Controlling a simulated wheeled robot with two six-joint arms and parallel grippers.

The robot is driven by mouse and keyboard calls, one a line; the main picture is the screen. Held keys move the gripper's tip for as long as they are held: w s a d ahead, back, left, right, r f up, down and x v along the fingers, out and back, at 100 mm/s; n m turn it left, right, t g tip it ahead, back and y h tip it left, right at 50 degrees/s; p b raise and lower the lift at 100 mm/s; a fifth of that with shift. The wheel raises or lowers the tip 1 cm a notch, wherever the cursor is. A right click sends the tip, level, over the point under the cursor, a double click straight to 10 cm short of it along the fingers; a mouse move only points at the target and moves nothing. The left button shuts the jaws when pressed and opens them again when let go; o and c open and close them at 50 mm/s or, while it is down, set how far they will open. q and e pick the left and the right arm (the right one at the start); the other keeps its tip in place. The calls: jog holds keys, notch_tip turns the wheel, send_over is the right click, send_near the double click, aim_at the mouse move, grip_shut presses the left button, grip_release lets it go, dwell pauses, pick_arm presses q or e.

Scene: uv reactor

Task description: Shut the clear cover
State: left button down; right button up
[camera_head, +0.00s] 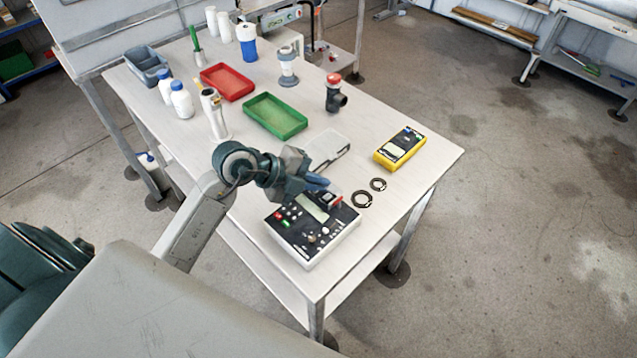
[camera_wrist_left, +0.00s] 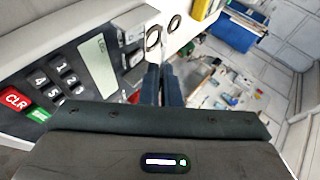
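The control box (camera_head: 290,246) sits near the table's front corner, with a black keypad panel and a grey display (camera_head: 311,209). In the left wrist view its keys and display (camera_wrist_left: 99,66) show close up. A pale, see-through plate (camera_head: 328,148), which looks like the clear cover, stands open behind the box, partly hidden by my left arm. My left gripper (camera_head: 318,183) is above the box's far side, near a small red-and-grey part on the panel. Its fingers (camera_wrist_left: 161,85) look closed together with nothing visible between them. Contact with the cover cannot be told. My right gripper is out of view.
Two black rings (camera_head: 362,199) and a yellow meter (camera_head: 400,148) lie right of the box. The table's right front edge is clear.

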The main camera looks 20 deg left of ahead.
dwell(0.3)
pick_arm(q)
jog(key=c, duration=1.6)
grip_release()
jog(key=shift+c, duration=0.2)
jog(key=shift+s+a, duration=0.1)
jog(key=shift+s+a+r, duration=0.25)
jog(key=shift+a, duration=0.1)
jog(key=v, duration=0.3)
jog(key=shift+s+a+r+b, duration=0.1)
jog(key=shift+s+a+b, duration=0.1)
jog(key=shift+b, duration=0.2)
jog(key=shift+v, duration=3.05)
